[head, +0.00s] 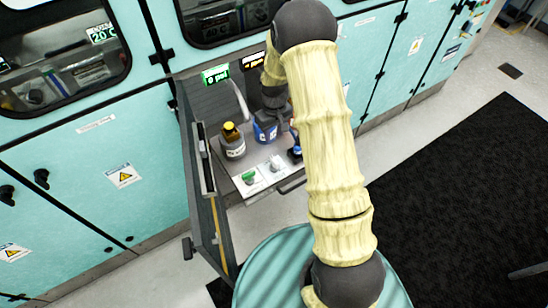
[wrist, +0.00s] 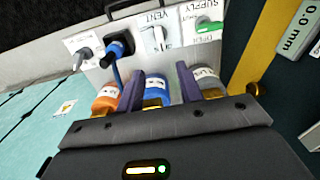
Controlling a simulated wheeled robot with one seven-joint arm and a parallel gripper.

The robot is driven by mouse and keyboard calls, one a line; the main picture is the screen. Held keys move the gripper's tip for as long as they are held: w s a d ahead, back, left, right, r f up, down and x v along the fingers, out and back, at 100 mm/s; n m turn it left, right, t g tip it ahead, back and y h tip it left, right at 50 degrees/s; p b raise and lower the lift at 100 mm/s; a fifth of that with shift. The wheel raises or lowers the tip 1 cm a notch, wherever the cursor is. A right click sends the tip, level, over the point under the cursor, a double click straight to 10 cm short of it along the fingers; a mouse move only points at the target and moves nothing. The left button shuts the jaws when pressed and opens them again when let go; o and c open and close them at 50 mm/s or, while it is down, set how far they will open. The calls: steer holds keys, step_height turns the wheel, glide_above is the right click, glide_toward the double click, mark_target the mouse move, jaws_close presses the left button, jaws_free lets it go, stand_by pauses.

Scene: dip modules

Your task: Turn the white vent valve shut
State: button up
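The white vent valve (wrist: 158,38) is on a white plate under the printed word VENT in the wrist view. Its white handle runs roughly up and down in that picture. In the head view the white valve (head: 277,162) sits at the front of the cabinet shelf, right of the green supply valve (head: 249,178). The green handle (wrist: 208,27) lies crosswise in the wrist view. My gripper (wrist: 157,76) has its two dark fingers apart, short of the white valve and not touching it. In the head view my arm hides much of the gripper.
A blue plug with a cable (wrist: 118,47) and a grey handle (wrist: 85,54) are left of the vent valve. Capped containers, orange (wrist: 105,101) and blue (wrist: 154,92) among them, show around my fingers.

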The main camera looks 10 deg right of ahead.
mark_target(274, 160)
step_height(274, 160, down, 15)
steer(key=p, duration=0.3)
steer(key=shift+f, duration=0.2)
steer(key=shift+c, duration=0.5)
jaws_close()
